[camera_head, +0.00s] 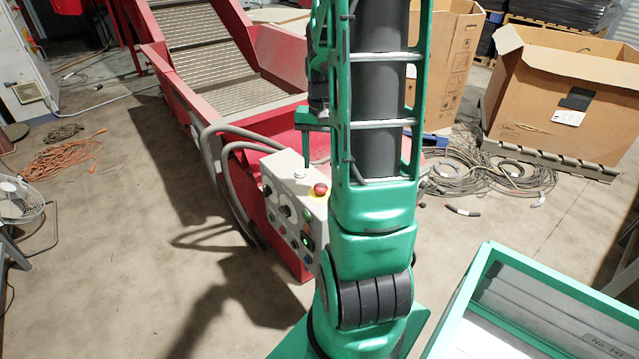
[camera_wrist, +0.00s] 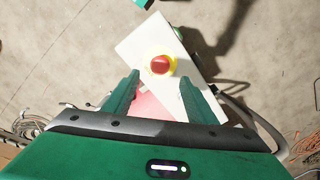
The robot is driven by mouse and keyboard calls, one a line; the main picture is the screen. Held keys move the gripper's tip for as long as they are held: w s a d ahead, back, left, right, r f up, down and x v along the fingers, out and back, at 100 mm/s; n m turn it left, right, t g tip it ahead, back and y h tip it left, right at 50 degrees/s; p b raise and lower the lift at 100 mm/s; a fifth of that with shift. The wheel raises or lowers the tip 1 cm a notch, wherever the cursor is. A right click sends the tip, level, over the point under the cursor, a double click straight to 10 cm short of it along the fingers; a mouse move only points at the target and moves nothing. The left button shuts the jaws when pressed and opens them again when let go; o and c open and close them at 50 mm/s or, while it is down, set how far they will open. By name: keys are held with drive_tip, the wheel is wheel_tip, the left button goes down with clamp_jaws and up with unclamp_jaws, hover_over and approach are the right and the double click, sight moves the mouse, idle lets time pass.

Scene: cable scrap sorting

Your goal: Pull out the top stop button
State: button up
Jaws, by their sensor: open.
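The top stop button (camera_head: 320,189) is a red mushroom knob on a yellow base, on top of a light grey control box (camera_head: 285,205). In the wrist view the red button (camera_wrist: 159,64) sits on the white top of the box (camera_wrist: 140,45). My gripper (camera_wrist: 160,85) is open, its two green fingers spread apart. In the picture the button lies between and just beyond the fingertips, with nothing held. The height gap between fingers and button cannot be told. In the head view my arm hides part of the box's right side, and my fingers are mostly hidden.
The box's front face carries several knobs and buttons. Grey hoses (camera_head: 228,150) curve beside it, and a red conveyor (camera_head: 215,60) rises behind. Cardboard boxes (camera_head: 560,95) and loose cables (camera_head: 480,175) lie right. A green-rimmed bin (camera_head: 465,300) stands at front right. Floor at left front is clear.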

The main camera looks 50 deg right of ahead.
sight(321, 186)
wheel_tip(321, 186, down, 9)
drive_tip(key=shift+r, duration=0.15)
idle(0.4)
